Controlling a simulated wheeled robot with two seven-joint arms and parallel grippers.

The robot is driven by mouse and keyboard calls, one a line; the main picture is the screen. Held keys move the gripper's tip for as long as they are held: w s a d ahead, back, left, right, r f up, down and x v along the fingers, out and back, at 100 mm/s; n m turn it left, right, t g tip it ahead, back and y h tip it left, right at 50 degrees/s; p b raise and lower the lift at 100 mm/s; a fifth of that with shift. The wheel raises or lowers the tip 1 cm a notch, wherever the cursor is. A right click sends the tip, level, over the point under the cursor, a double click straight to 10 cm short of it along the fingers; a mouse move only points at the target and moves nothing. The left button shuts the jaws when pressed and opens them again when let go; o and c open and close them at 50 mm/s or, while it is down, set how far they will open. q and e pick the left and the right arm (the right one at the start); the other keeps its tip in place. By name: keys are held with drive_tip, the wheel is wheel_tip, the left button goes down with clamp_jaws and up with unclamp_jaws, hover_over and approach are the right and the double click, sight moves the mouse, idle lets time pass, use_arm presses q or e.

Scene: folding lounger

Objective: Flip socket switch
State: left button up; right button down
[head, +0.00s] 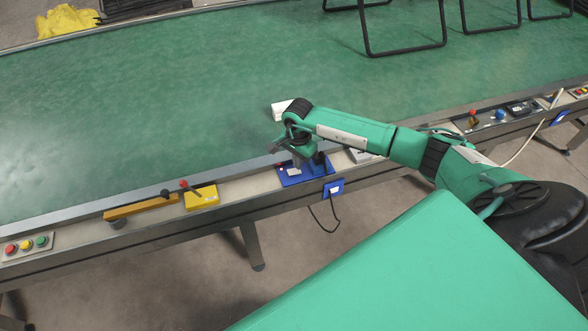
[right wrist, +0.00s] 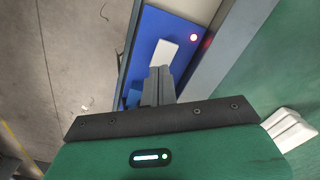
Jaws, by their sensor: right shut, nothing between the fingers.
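The blue socket panel (head: 290,181) is mounted on the rail along the conveyor's near edge. In the right wrist view the panel (right wrist: 150,24) carries a white switch (right wrist: 166,50) and a lit red light (right wrist: 193,37). My right gripper (head: 298,164) points down over the panel, fingers shut and empty. In the right wrist view the fingertips (right wrist: 160,70) are at the lower end of the white switch. I cannot tell whether they touch it. My left gripper is out of view.
A yellow box with a red-knobbed lever (head: 203,198) and a three-button panel (head: 27,247) sit left along the rail. A white object (head: 282,109) lies on the green conveyor (head: 150,110) behind my gripper. A black frame (head: 405,52) stands further back.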

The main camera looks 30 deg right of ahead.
drive_tip(key=shift+r+p, duration=1.1)
drive_tip(key=shift+r, duration=1.65)
